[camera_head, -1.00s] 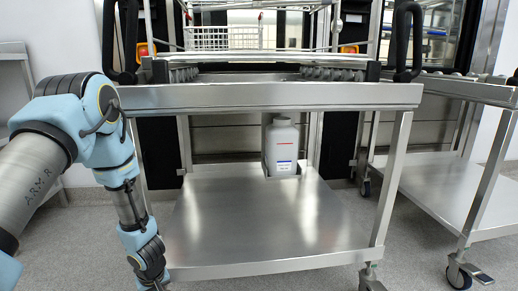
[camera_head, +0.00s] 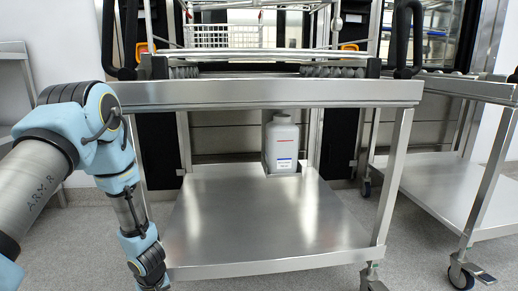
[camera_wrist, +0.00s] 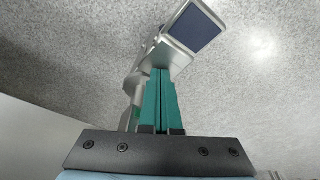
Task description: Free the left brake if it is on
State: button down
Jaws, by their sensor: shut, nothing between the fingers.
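In the wrist view, the left caster shows as a grey metal housing (camera_wrist: 165,52) with a dark blue pad (camera_wrist: 195,28), which looks like its brake pedal, at its upper end. My gripper (camera_wrist: 162,74) has teal fingers, shut together and empty. The fingertips lie right at the housing, just below the pad in the picture; whether they touch it I cannot tell. Whether the brake is on is not clear from this angle. In the head view, my arm hides the left front caster of the steel trolley (camera_head: 270,97), and my gripper is out of sight.
A grey canister (camera_head: 281,146) hangs at the back of the trolley above its lower shelf (camera_head: 260,220). The trolley's right front caster (camera_head: 370,279) is at the bottom edge. A second trolley (camera_head: 445,185) stands at right. Speckled grey floor (camera_wrist: 60,60) surrounds the caster.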

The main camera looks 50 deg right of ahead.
jog(key=w+p+v, duration=0.1)
jog(key=p+v, duration=0.6)
jog(key=p, duration=0.1)
jog(key=shift+d+r, duration=0.2)
jog(key=shift+r, duration=0.3)
jog(key=shift+w, duration=0.1)
